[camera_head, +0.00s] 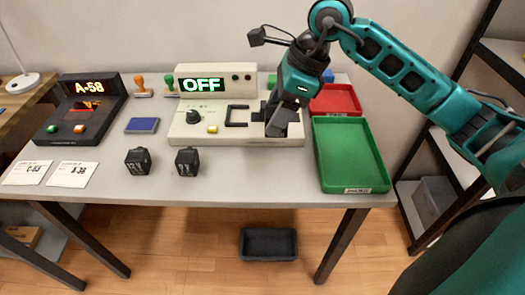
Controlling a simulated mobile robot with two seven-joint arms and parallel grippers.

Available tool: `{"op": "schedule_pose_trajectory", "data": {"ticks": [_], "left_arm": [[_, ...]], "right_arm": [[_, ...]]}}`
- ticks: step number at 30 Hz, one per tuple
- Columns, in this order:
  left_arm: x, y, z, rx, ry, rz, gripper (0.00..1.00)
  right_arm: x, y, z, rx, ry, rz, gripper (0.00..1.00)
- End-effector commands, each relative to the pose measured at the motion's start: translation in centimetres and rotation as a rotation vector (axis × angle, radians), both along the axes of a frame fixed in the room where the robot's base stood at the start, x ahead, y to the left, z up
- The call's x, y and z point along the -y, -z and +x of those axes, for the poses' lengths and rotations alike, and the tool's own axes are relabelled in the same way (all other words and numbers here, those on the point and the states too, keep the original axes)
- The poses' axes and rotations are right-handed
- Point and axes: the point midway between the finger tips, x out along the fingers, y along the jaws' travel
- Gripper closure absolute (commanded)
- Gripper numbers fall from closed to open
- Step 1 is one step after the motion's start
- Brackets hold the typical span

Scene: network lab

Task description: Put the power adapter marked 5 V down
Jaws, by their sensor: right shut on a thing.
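My right gripper (279,122) reaches down from the upper right over the right end of the cream test unit (230,137). It is shut on a dark power adapter (272,131), which is mostly hidden by the fingers, and I cannot read its marking. Whether the adapter touches the unit is unclear. Two other black power adapters stand on the table's front part: one (138,161) appears marked 12 V, and the marking of the other (187,161) is too small to read surely. The unit's display reads OFF. My left gripper is not in view.
A green tray (350,181) and a red tray (336,101) are on the right. A dark console (80,108) reading A-58, two paper cards (72,174), a blue pad (142,125) and stamps (141,86) are on the left.

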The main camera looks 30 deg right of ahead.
Motion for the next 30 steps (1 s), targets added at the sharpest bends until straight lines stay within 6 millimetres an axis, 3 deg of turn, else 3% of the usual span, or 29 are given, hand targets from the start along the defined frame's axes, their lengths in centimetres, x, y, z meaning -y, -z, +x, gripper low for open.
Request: {"op": "schedule_pose_trajectory", "data": {"ticks": [3,9,17,24,30], "left_arm": [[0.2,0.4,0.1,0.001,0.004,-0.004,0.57],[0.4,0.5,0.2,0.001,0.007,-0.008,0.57],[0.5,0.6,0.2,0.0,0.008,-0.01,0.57],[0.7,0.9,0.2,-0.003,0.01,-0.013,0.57],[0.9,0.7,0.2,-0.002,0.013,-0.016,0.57]], "right_arm": [[0.0,3.6,-0.1,-0.006,0.0,0.001,0.72],[0.0,7.8,-0.1,-0.002,0.001,0.002,0.72],[0.0,9.8,0.0,0.001,0.001,0.001,0.72],[0.0,13.2,0.0,-0.001,0.001,0.002,0.72],[0.0,13.4,0.1,0.004,0.0,0.0,0.72]]}}
